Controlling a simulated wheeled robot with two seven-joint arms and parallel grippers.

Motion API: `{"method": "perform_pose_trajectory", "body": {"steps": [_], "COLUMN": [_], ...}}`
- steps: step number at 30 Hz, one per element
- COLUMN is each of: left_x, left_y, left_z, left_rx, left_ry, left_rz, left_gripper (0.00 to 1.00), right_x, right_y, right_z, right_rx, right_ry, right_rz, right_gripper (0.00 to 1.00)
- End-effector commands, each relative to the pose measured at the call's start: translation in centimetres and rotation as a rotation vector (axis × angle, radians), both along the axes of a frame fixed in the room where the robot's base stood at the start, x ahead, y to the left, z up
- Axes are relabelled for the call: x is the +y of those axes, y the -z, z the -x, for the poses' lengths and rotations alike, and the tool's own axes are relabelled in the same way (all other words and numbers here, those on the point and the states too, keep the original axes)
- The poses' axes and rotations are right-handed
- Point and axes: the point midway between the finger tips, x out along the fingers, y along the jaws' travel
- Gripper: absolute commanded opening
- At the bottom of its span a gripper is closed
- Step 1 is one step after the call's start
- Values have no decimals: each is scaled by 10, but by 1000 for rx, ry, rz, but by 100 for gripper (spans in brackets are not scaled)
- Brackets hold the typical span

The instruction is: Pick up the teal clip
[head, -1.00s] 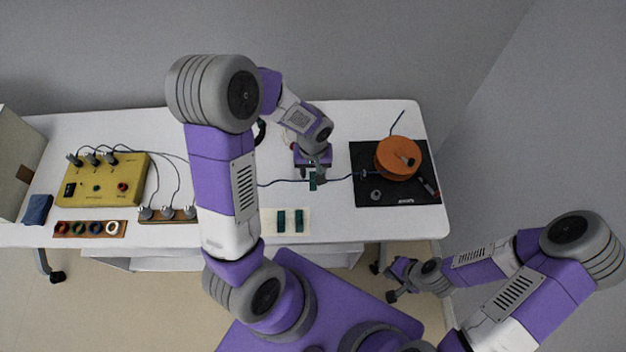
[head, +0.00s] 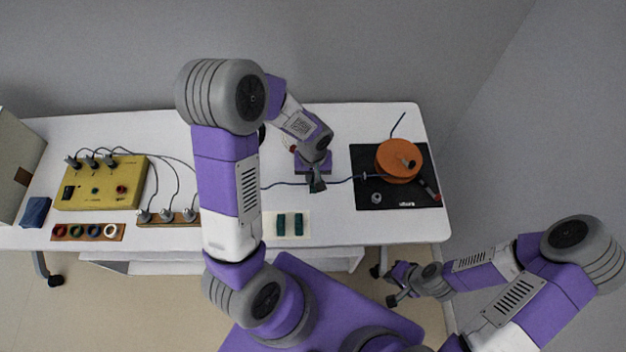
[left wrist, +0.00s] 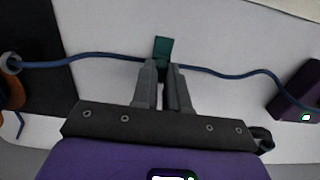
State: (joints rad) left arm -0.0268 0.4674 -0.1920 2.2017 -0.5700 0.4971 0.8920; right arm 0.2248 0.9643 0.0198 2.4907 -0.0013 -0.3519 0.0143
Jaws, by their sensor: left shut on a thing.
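My left gripper (head: 317,186) is over the middle right of the table at the blue cable (head: 340,181). In the left wrist view its fingers (left wrist: 162,72) are shut on a teal clip (left wrist: 163,47), whose flat end sticks out past the fingertips. The cable (left wrist: 105,56) runs to both sides of the fingertips. Whether it passes through the clip is hidden. Two more teal clips (head: 281,224) (head: 298,224) lie side by side on a pale card (head: 290,234) near the front edge. My right gripper (head: 392,287) looks open and empty, off the table's front right.
An orange spool (head: 393,160) stands on a black mat (head: 368,200) at the right. A yellow box (head: 105,190) with plugged-in leads, a plug strip (head: 155,219) and a ring tray (head: 72,239) fill the left. My left arm hides part of the table's middle.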

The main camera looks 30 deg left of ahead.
Motion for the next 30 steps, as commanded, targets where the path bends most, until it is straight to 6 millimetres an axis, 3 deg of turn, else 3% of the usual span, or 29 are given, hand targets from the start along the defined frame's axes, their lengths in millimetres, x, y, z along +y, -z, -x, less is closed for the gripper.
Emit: {"method": "perform_pose_trajectory", "body": {"steps": [5, 18, 22, 30], "left_x": [0, 0, 0, 0], "left_y": [-7, -88, -99, -100], "left_z": [-1, -1, 0, 0], "left_rx": [-2, -4, -2, 0], "left_ry": [0, 0, 1, 1], "left_rz": [0, 0, 0, 0], "left_gripper": [0, 0, 0, 0], "right_x": [0, 0, 0, 0], "right_y": [-3, -29, -32, -31], "right_z": [0, 0, 0, 0], "right_rx": [0, 0, 0, 0], "right_ry": [0, 0, 0, 0], "right_rz": [0, 0, 0, 0], "right_gripper": [0, 0, 0, 0]}}
